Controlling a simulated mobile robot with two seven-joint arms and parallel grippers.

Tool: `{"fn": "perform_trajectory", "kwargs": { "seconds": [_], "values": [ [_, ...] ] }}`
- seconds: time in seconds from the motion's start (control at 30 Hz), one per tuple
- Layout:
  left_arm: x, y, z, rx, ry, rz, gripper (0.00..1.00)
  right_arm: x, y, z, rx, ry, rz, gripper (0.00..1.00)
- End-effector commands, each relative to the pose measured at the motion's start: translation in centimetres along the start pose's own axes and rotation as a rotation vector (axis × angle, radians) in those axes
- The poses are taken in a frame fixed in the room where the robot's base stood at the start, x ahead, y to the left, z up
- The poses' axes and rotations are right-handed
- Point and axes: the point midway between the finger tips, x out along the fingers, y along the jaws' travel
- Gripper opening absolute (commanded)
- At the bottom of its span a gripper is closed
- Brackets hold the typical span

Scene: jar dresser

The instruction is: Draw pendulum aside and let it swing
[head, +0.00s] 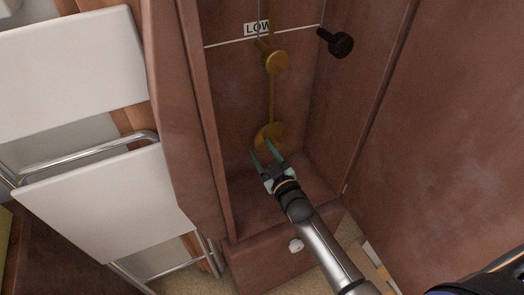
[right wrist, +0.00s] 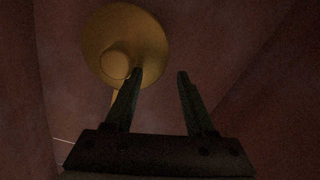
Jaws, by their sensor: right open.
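The pendulum hangs inside the open clock case: a thin brass rod with a round brass bob (head: 272,129) at its lower end. My right gripper (head: 261,149) is at the bob, its fingers open and pointing into the case. In the right wrist view the bob (right wrist: 152,40) is at the upper left, and the left finger overlaps its lower right edge. Contact cannot be told. My left gripper is not in view.
A black knob (head: 340,43) sticks out at the case's right. The case walls (head: 225,150) are close on both sides. A white folding chair (head: 105,195) stands left.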

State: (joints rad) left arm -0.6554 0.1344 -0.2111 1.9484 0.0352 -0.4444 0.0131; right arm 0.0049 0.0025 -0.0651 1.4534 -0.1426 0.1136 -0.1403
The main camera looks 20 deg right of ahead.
Motion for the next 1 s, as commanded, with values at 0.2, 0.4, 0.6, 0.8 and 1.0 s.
{"fn": "perform_trajectory", "kwargs": {
  "seconds": [0.2,0.4,0.6,0.8,1.0],
  "values": [
    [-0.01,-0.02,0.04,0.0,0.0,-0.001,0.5,-0.02,-0.01,0.0,0.0,0.0,0.0,0.29],
    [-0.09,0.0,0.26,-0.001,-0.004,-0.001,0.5,-0.03,0.0,0.01,0.0,0.0,0.0,0.06],
    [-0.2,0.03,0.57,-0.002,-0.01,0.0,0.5,-0.03,0.0,0.01,0.0,0.0,0.0,0.0],
    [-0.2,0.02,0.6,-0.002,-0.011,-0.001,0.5,-0.03,0.0,0.01,0.0,0.0,0.0,0.0],
    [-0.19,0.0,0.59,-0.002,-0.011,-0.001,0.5,-0.03,0.0,0.01,0.0,0.0,0.0,0.0]
  ]
}}
